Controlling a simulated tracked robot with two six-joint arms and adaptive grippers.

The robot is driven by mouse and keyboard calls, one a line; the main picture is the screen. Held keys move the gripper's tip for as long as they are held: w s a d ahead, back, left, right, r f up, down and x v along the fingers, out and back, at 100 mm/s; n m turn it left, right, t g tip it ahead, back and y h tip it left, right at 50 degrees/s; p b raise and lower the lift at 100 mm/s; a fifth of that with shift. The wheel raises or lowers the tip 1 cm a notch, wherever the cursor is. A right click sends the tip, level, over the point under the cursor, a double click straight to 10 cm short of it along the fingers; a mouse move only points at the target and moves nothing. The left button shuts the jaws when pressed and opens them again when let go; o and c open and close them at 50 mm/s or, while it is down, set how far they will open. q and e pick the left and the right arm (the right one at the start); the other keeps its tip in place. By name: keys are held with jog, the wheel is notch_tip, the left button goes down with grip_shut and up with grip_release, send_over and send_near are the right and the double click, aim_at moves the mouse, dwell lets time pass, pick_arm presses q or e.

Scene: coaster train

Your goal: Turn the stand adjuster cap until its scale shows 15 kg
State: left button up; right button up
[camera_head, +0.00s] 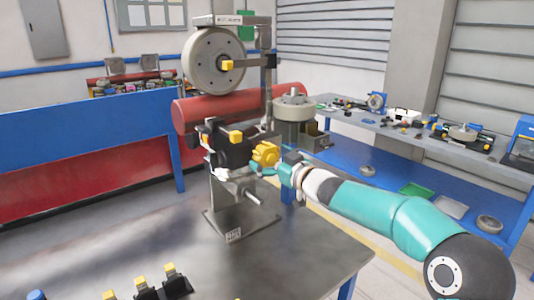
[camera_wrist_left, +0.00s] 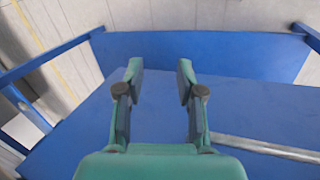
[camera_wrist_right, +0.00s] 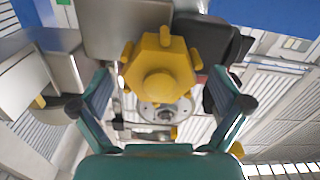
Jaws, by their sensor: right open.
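The yellow adjuster cap (camera_head: 265,154) sits on the right side of the black and grey stand (camera_head: 229,200). In the right wrist view the cap (camera_wrist_right: 158,78) is a knobbed yellow piece, face on between my fingers. My right gripper (camera_head: 277,168) is open close in front of the cap, with a finger on either side. In the right wrist view gaps show between the fingers and the cap. I cannot read the scale in any view. My left gripper (camera_wrist_left: 160,70) is open and empty, seen only in its wrist view, over a blue surface.
The stand is on a grey table (camera_head: 300,255). Small black and yellow parts (camera_head: 170,282) lie at the front edge. A workbench (camera_head: 430,145) with tools runs along the right.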

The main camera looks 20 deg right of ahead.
jog(key=shift+w+a, duration=0.1)
jog(key=shift+w, duration=0.15)
jog(key=c, duration=0.9)
jog(key=shift+a, duration=0.4)
jog(key=shift+c, duration=1.2)
jog(key=shift+d, duration=0.35)
